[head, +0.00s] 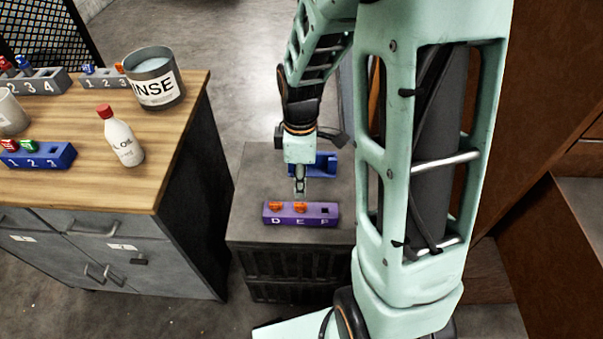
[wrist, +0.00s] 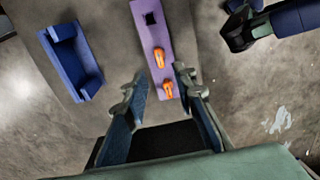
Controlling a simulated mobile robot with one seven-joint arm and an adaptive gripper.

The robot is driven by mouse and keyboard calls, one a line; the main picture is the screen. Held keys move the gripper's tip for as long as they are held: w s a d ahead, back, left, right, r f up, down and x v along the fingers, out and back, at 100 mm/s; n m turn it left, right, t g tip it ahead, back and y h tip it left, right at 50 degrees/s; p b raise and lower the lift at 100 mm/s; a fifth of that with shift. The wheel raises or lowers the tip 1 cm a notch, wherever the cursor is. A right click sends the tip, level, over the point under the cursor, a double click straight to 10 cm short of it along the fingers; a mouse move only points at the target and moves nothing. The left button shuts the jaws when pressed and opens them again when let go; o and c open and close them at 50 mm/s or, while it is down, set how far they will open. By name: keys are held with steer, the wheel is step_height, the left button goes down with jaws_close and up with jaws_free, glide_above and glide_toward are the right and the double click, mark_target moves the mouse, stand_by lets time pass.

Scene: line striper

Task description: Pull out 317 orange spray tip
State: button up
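A purple block (head: 288,221) marked D, E and F lies on a dark grey cabinet top. Orange spray tips stand in D (head: 275,206) and E (head: 300,206); the F slot is an empty square hole. No number 317 is readable on either tip. My gripper (head: 299,194) points down just behind the E tip. In the wrist view my gripper (wrist: 160,76) is open and empty, its fingers apart on both sides of the purple block (wrist: 147,8). There the E tip (wrist: 159,57) and D tip (wrist: 168,89) show between and beyond the fingers. Neither is visibly gripped.
A blue cradle (head: 326,164) sits behind the purple block. On the wooden bench (head: 165,150) at left stand a rinse pot (head: 153,78), a red-capped oil bottle (head: 121,138), a blue numbered rack (head: 60,157) and grey racks (head: 45,83). Bare floor separates bench and cabinet.

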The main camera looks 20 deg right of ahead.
mark_target(301, 204)
step_height(301, 204, down, 9)
steer(key=b, duration=0.6)
steer(key=shift+f+b, duration=0.15)
steer(key=shift+b, duration=0.25)
steer(key=shift+w, duration=0.1)
steer(key=shift+c, duration=0.2)
jaws_close()
